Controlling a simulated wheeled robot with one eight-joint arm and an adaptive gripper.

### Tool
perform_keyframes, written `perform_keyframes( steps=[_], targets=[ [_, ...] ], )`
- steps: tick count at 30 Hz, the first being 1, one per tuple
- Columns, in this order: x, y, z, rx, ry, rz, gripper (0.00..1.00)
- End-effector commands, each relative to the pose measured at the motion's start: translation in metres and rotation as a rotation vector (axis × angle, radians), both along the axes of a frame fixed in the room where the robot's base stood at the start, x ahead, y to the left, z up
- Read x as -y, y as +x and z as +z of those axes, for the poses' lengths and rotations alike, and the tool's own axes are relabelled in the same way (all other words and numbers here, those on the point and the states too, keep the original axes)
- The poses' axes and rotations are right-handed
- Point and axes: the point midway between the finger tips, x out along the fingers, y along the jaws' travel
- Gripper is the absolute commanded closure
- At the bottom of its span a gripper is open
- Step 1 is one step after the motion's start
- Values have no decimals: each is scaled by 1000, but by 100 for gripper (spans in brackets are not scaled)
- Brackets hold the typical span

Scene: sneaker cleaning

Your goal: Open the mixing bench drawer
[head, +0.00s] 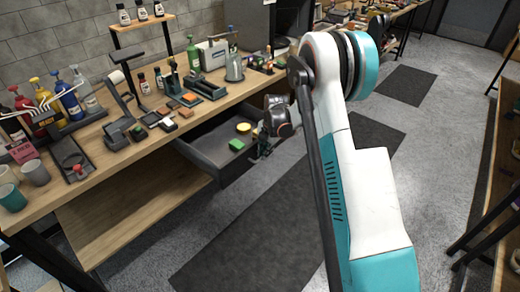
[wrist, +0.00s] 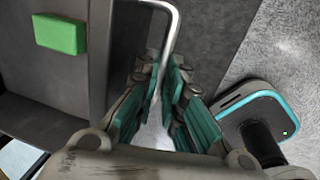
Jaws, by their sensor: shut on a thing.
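The mixing bench drawer (head: 205,150) is dark grey and stands pulled out from under the wooden bench top. A green block (head: 236,145) and a yellow round thing (head: 243,127) lie inside it. In the wrist view the green block (wrist: 60,35) shows in the drawer at the upper left. The drawer's metal bar handle (wrist: 172,22) runs down between my gripper's teal-padded fingers (wrist: 165,95). My gripper (head: 264,148) is at the drawer's front and is shut on the handle. In the head view my arm's end partly hides the handle.
The bench top (head: 75,190) carries bottles, cups, stands and small blocks. Dark mats (head: 250,240) lie on the floor in front of the drawer. My base (wrist: 255,115) shows at the right in the wrist view. Another bench (head: 495,200) stands at the right.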

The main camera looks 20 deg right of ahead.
Motion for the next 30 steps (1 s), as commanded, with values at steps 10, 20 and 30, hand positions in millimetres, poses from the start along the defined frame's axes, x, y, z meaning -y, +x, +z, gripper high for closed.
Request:
perform_keyframes(
  steps=[10, 20, 30],
  targets=[
    [1, -2, 0, 0, -1, 0, 100],
    [1, -2, 0, 0, 0, 0, 82],
    [3, -5, 22, 0, 0, -1, 82]
  ],
)
